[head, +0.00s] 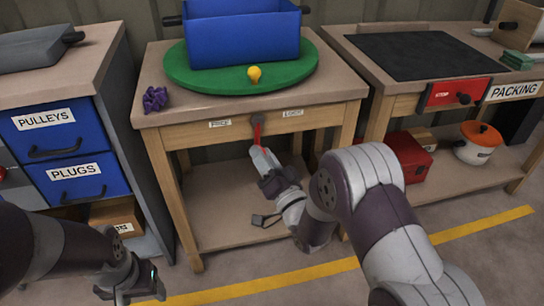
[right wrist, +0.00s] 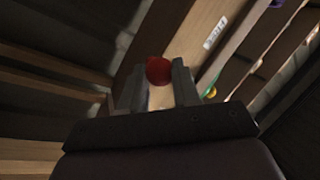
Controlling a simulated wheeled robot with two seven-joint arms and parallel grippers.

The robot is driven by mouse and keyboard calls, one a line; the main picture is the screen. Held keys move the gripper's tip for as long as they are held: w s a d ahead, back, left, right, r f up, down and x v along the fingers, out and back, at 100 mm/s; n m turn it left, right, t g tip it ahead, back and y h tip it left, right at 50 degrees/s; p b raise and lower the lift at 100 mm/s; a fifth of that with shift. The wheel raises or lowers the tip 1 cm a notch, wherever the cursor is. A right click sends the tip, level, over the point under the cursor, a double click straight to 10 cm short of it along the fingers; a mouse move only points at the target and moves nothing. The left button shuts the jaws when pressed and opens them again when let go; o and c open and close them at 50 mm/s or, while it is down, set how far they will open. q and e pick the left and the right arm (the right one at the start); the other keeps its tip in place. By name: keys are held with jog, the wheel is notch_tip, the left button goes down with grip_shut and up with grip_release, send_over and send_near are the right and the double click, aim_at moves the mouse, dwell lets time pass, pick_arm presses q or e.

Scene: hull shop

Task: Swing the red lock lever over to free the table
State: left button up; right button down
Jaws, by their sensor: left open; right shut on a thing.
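The red lock lever (head: 257,131) hangs almost straight down from a dark pivot on the front rail of the middle table (head: 190,108). My right gripper (head: 256,149) is shut on the lever's lower end, which the fingers partly hide. In the right wrist view the lever's round red end (right wrist: 159,70) sits between the two fingertips (right wrist: 154,82). My left gripper (head: 148,284) is open and empty, low at the left.
On the table, a green round turntable (head: 185,74) carries a blue box (head: 243,40) and a yellow knob (head: 254,73). A purple item (head: 154,99) lies at the left. A drawer cabinet (head: 60,130) and a packing bench (head: 350,45) flank the table.

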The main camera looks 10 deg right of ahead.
jog(key=a+m, duration=0.1)
jog(key=m, duration=0.1)
jog(key=a+m+t+h, duration=0.1)
jog(key=m, duration=0.2)
jog(key=shift+a+r+m+t+h, duration=0.2)
jog(key=shift+a+m+t+h, duration=0.1)
jog(key=shift+a+h, duration=0.1)
jog(key=m, duration=0.1)
jog(key=a+m+h, duration=0.1)
jog(key=shift+r+m+t+b, duration=0.25)
jog(key=shift+m+t+b, duration=0.05)
jog(key=shift+b, duration=0.05)
jog(key=shift+a+r+m+h, duration=0.25)
jog(key=shift+m+h, duration=0.35)
jog(key=shift+m, duration=0.2)
jog(key=c, duration=0.9)
grip_release()
jog(key=shift+o, duration=0.2)
jog(key=shift+s, duration=0.1)
